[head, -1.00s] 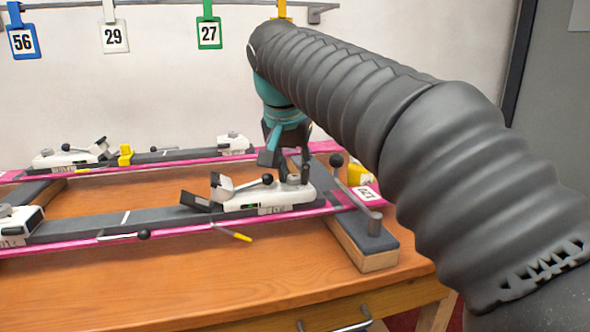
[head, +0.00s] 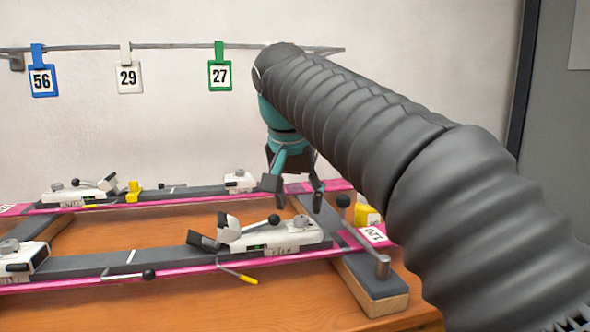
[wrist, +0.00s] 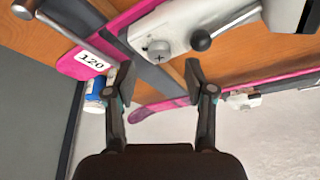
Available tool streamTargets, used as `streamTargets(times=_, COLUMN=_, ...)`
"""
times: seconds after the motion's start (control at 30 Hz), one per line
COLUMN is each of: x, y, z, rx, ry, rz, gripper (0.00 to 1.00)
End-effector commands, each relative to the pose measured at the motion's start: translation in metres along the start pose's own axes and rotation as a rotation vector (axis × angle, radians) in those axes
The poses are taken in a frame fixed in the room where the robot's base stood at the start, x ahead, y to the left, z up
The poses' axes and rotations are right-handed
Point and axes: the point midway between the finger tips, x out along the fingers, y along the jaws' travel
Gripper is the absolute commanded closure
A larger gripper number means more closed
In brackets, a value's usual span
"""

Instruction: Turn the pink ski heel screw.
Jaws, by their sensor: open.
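The near pink ski (head: 190,269) lies across the bench with a white heel binding (head: 283,238) on it. The heel screw is a grey round head on top of this binding (head: 302,221). In the wrist view the screw (wrist: 158,50) shows a cross slot and sits just beyond the gap between my fingertips. My gripper (head: 295,190) is open and empty, fingers pointing down, above and slightly behind the screw in the head view. It also shows open in the wrist view (wrist: 158,80). No contact with the screw shows.
A black-knobbed lever (head: 274,219) rises beside the screw. A clamp post with a black ball (head: 344,201) and the 120 tag (head: 374,235) are right of the binding. A second pink ski (head: 200,199) with white bindings lies behind. Numbered tags (head: 129,77) hang on the wall.

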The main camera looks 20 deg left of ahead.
Motion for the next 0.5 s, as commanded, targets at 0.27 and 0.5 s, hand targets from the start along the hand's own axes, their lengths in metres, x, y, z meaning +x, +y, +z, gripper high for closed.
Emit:
streamTargets(times=0.27, x=-0.053, y=-0.001, z=-0.001, rx=-0.001, ry=0.002, rz=-0.003, gripper=0.46)
streamTargets(times=0.5, x=-0.078, y=-0.001, z=-0.001, rx=-0.001, ry=0.001, rz=-0.001, gripper=0.46)
